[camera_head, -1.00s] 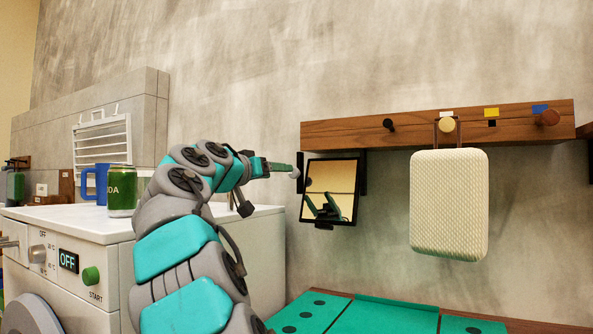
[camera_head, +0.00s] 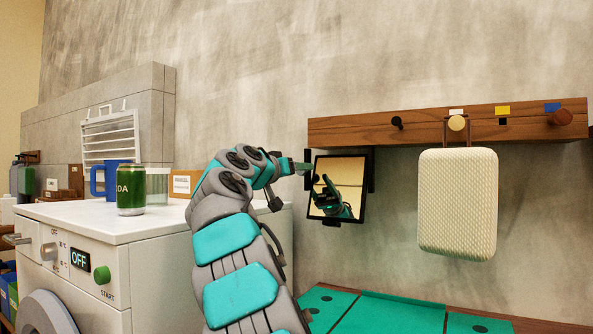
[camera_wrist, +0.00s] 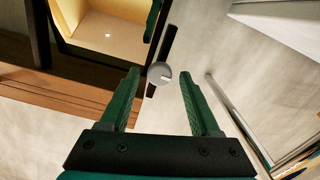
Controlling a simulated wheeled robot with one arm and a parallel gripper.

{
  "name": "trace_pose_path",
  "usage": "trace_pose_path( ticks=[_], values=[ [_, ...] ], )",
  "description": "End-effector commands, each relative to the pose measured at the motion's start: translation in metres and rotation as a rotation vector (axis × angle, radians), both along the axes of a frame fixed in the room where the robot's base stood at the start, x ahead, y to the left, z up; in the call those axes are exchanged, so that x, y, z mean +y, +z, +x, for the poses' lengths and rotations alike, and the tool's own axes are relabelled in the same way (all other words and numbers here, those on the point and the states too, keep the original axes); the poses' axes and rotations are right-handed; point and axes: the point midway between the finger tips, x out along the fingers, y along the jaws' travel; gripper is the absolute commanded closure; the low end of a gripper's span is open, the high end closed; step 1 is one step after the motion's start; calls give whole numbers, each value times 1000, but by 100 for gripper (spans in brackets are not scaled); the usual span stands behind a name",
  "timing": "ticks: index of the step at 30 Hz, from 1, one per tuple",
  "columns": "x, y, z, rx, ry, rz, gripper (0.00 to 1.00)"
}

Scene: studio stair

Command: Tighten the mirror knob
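The mirror (camera_head: 338,188) is a dark-framed square hanging tilted under the wooden rail, and it reflects part of my arm. The mirror also fills the upper left of the wrist view (camera_wrist: 105,32). The mirror knob (camera_wrist: 159,73) is a small round grey piece with a light mark, beside the mirror's frame. My gripper (camera_wrist: 160,74) is open, with a green finger on each side of the knob's line; the knob shows in the gap at the fingertips. I cannot tell whether either finger touches it. In the head view my gripper (camera_head: 303,168) is at the mirror's left edge and the knob is hidden.
The wooden rail (camera_head: 360,129) carries several pegs; a cream bag (camera_head: 457,205) hangs from one. A white washing machine (camera_head: 100,222) stands left, with a green can (camera_head: 131,190) and blue mug (camera_head: 97,180) on top. A teal surface (camera_head: 390,315) lies below the mirror.

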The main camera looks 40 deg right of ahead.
Motion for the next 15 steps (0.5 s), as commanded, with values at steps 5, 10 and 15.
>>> trace_pose_path(
  ticks=[5,10,15],
  values=[
    [0,0,0,0,0,0,58],
    [0,0,0,0,0,0,77],
    [0,0,0,0,0,0,96]
  ],
)
